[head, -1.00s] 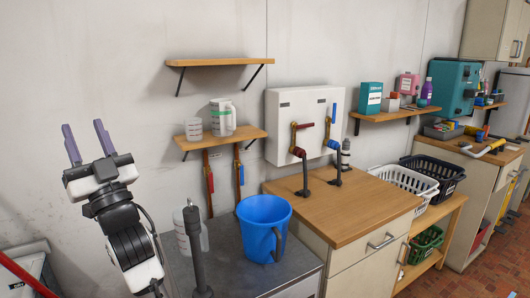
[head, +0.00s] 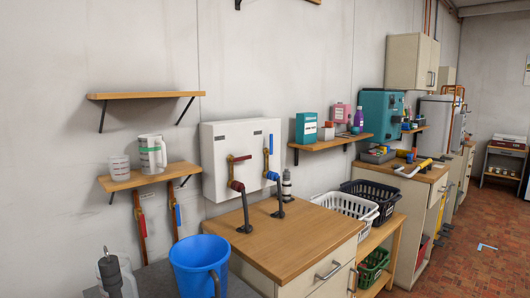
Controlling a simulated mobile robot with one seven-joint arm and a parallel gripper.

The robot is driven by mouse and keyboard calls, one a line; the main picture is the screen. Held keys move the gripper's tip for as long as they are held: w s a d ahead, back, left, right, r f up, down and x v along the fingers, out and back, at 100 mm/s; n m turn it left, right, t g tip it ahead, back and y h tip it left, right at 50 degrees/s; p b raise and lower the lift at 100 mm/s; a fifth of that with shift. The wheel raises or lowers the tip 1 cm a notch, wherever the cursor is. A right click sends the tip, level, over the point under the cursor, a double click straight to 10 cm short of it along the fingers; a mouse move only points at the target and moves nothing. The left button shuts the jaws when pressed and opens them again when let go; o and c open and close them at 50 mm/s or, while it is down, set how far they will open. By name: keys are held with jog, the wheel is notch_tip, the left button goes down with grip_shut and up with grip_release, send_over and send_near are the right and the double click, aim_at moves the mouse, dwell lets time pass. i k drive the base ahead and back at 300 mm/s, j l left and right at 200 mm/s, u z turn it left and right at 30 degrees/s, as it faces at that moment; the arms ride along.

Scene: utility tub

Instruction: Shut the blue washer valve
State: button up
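A white wall box (head: 216,186) holds two valves with brass bodies. The blue valve handle (head: 271,143) on its right side points upright, in line with its pipe. A blue elbow and dark hose come out below it. The red valve handle (head: 239,158) on the left lies roughly level, across its pipe. Another blue handle (head: 178,215) and a red handle (head: 143,225) sit upright on copper-coloured pipes under the lower left shelf. No label tells which blue one is the washer valve. My gripper is out of view.
A wooden counter (head: 290,239) stands below the box, with two dark hose stubs on it. A blue bucket (head: 195,262) is at the front left. Shelves (head: 146,96) hang left; a shelf with a teal carton (head: 306,128) hangs right. Baskets (head: 345,206) stand beyond the counter. Tiled floor at right looks mostly clear.

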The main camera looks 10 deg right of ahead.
aim_at(271, 151)
jog(key=i+l, duration=1.25)
jog(key=l, duration=0.25)
